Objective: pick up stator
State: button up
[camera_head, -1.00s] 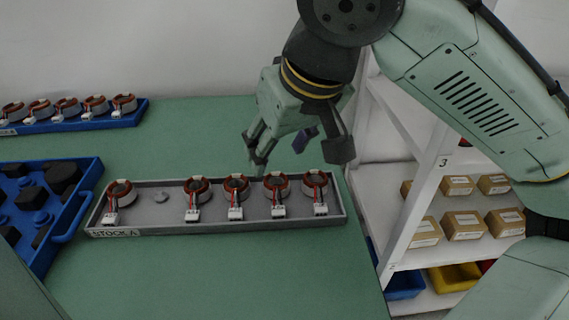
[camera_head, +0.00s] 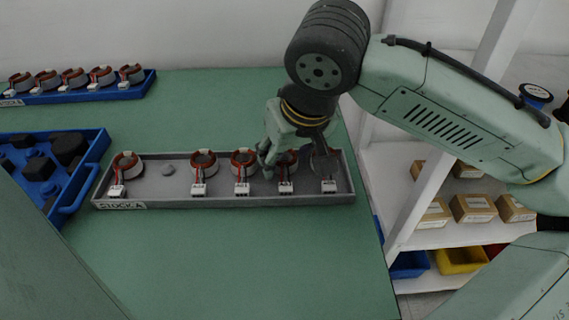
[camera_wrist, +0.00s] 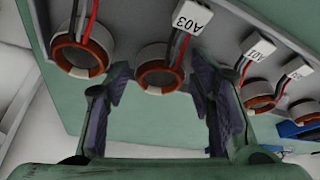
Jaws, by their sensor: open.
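The grey STOCK A tray (camera_head: 230,201) holds a row of stators with copper-red rings, grey cores and white connector tags. My gripper (camera_head: 295,166) is over the right part of this tray, open and empty, pointing down. In the wrist view its fingers (camera_wrist: 162,100) stand apart on either side of the stator tagged A03 (camera_wrist: 158,78), with no contact visible. In the head view this stator (camera_head: 285,170), second from the right, is partly hidden by the fingers. The rightmost stator (camera_head: 329,184) is also partly covered. Other stators (camera_head: 204,163) stand to the left.
A blue tray with more stators (camera_head: 88,95) is at the back left. A blue bin with dark parts (camera_head: 95,160) stands left. A white shelf with boxes (camera_head: 474,207) is at right. Green table in front is clear.

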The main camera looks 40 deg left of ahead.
jog(key=shift+a+f, duration=0.1)
jog(key=shift+f, duration=0.1)
jog(key=shift+c, duration=0.6)
jog(key=c, duration=0.9)
